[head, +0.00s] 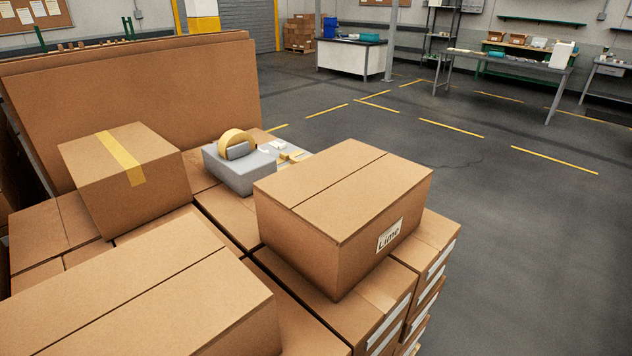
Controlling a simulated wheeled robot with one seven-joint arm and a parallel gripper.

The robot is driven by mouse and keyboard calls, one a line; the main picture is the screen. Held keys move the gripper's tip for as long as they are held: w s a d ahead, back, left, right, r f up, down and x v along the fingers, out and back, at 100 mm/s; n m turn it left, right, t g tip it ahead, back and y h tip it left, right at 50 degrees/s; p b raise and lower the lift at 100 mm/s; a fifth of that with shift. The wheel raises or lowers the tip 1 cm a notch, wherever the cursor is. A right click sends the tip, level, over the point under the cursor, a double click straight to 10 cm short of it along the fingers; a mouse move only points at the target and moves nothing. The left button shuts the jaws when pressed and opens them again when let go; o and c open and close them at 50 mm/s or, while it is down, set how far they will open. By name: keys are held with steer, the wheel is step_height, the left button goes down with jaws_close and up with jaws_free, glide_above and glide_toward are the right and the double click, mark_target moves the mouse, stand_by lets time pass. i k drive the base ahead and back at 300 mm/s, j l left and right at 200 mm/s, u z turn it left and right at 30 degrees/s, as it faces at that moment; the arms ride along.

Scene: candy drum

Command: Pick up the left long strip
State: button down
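Several small yellow and white pieces (289,157) lie just right of a grey tape dispenser (238,172) in the head view. They are too small for me to tell which is the left long strip. The dispenser holds a roll of yellowish tape (229,137) and sits on top of the stacked cartons. A strip of yellow tape (121,157) is stuck across the top and front of a closed carton (87,166) at the left. My gripper is not in view.
A carton labelled "Lime" (332,227) stands on the stack in front of the small pieces. Another large carton (150,290) fills the lower left. Large flat cardboard sheets (150,100) stand behind. Open grey floor (530,230) lies to the right, with workbenches beyond.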

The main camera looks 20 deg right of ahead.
mark_target(294, 160)
steer(key=i+l+z, duration=0.6)
steer(key=z, duration=0.25)
steer(key=i+l+z, duration=0.15)
steer(key=i+z, duration=1)
steer(key=i, duration=1.3)
steer(key=i+u, duration=0.3)
steer(key=i, duration=0.35)
steer(key=i+l+u, duration=0.2)
steer(key=i+u, duration=0.15)
steer(key=i, duration=0.3)
steer(key=i+j+u, duration=0.1)
steer(key=u, duration=0.3)
steer(key=i+u, duration=0.55)
steer(key=u, duration=0.25)
steer(key=i+u, duration=0.2)
steer(key=u, duration=0.2)
steer(key=i+j+u, duration=0.1)
steer(key=i+u, duration=0.25)
steer(key=i, duration=0.35)
steer(key=i+l+u, duration=0.15)
steer(key=i+u, duration=0.2)
steer(key=i, duration=0.4)
steer(key=i+l+u, duration=0.1)
steer(key=i+u, duration=0.3)
steer(key=i+l+u, duration=0.25)
steer(key=i+u, duration=0.2)
steer(key=i+l+u, duration=0.85)
steer(key=k+l, duration=0.05)
